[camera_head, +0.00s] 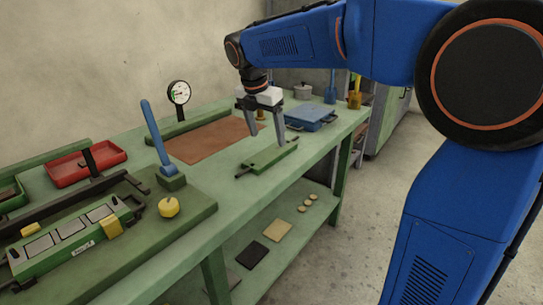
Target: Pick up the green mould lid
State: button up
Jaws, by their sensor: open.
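The green mould lid (272,156) appears to be the flat green plate with dark handles at its ends. It lies on the green workbench near the front edge, right of the brown mat. My gripper (266,138) is open, with its two grey fingers pointing down above the lid. The right finger comes close to the lid's far part; I cannot tell whether it touches. Nothing is between the fingers.
A brown mat (210,141) lies behind the lid. A blue flat box (310,117) stands to the right. A dial gauge (179,93), a blue lever (155,135) and a red tray (85,165) are to the left. A lower shelf (290,240) holds small pieces.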

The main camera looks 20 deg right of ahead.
aim_at(271, 152)
jog(key=shift+x, duration=3.1)
jog(key=shift+s, duration=0.15)
jog(key=shift+c, duration=0.2)
jog(key=c, duration=1.8)
jog(key=shift+o, duration=0.2)
notch_tip(271, 152, up, 10)
